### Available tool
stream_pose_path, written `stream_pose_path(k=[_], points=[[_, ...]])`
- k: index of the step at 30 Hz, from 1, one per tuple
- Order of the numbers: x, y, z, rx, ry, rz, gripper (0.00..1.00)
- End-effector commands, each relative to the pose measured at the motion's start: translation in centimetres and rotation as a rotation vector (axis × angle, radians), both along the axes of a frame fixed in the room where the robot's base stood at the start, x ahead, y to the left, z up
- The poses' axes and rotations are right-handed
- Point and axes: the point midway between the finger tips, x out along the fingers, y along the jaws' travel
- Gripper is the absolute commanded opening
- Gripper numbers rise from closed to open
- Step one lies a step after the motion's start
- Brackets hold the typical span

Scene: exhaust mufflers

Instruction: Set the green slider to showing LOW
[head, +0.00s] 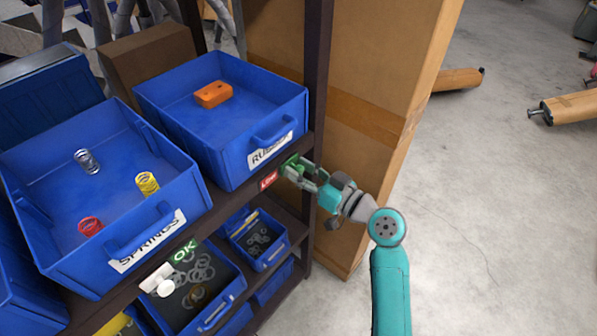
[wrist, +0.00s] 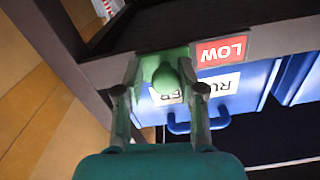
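The green slider (head: 289,162) sits on the front edge of the upper shelf, at its right end by the dark post. A red sign reading LOW (head: 268,180) shows just left of it. In the wrist view, which is upside down, the slider's round green knob (wrist: 168,77) stands out from its plate, and the LOW sign (wrist: 221,50) shows to its right. My gripper (head: 303,175) is at the slider. In the wrist view its two fingers (wrist: 160,93) are apart, one on each side of the knob, with visible gaps.
A blue bin labelled SPRINGS (head: 60,255) and a blue bin with an orange block (head: 225,150) stand on the upper shelf. A white knob (head: 165,288) with a green OK sign (head: 185,251) is further left. Tall cardboard (head: 365,90) stands behind the post.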

Motion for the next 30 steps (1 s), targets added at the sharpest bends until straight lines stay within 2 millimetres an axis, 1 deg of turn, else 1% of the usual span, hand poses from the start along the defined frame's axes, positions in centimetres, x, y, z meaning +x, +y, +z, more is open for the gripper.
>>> stream_pose_path(k=[10, 14, 17, 24, 30], points=[[-0.1, 0.0, 0.0, 0.000, 0.001, 0.002, 0.52], [-0.6, -0.7, 0.0, 0.001, 0.001, 0.002, 0.52], [-1.5, -1.9, -0.1, 0.000, 0.002, -0.001, 0.52], [-4.5, -5.8, -0.1, 0.001, 0.002, -0.003, 0.52], [-6.4, -8.2, 0.0, 0.000, 0.001, -0.001, 0.52]])
